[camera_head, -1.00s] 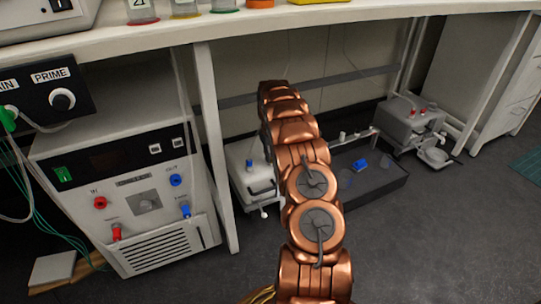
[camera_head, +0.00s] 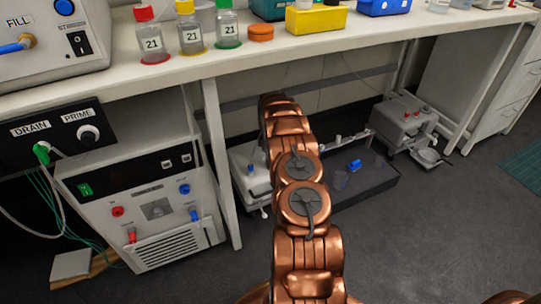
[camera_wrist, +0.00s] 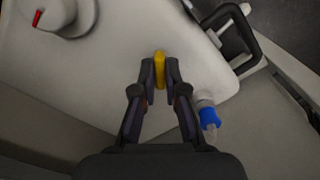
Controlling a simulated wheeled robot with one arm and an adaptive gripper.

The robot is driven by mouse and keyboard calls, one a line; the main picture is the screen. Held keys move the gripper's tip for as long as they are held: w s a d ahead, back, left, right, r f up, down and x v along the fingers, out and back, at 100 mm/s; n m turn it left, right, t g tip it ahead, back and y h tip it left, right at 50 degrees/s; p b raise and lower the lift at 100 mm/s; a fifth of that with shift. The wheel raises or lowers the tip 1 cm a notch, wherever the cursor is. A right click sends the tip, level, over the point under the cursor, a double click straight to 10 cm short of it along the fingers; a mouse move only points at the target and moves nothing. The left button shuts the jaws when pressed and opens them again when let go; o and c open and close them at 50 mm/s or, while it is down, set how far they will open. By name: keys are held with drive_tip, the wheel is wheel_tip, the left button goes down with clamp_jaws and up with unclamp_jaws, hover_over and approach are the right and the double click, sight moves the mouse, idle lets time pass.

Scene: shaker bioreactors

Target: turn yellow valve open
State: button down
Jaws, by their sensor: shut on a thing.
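The yellow valve (camera_wrist: 160,68) shows in the wrist view as a narrow upright yellow piece against a pale surface. My gripper (camera_wrist: 159,74) is shut on it, one dark finger on each side. Most of the valve's body is hidden by the fingers. In the head view my copper arm reaches down under the bench, and its links hide my gripper and the yellow valve. A white unit (camera_head: 240,180) stands on the floor just left of the arm there.
In the wrist view, a blue-tipped fitting (camera_wrist: 209,117) sits close right of my gripper, with a black handle (camera_wrist: 244,35) above it. A red-marked white knob (camera_wrist: 58,17) is upper left. In the head view, a dark tray (camera_head: 372,186) lies right of the arm.

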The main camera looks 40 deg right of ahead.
drive_tip(key=n+p, duration=0.1)
drive_tip(key=n, duration=0.1)
drive_tip(key=n+p, duration=0.2)
drive_tip(key=shift+w+r+n, duration=0.1)
drive_tip(key=shift+r+n, duration=0.1)
drive_tip(key=shift+n, duration=0.1)
drive_tip(key=shift+f+n+p, duration=0.1)
drive_tip(key=shift+n+p, duration=1)
drive_tip(key=shift+n, duration=0.8)
drive_tip(key=c, duration=1.2)
unclamp_jaws()
drive_tip(key=shift+r, duration=3.7)
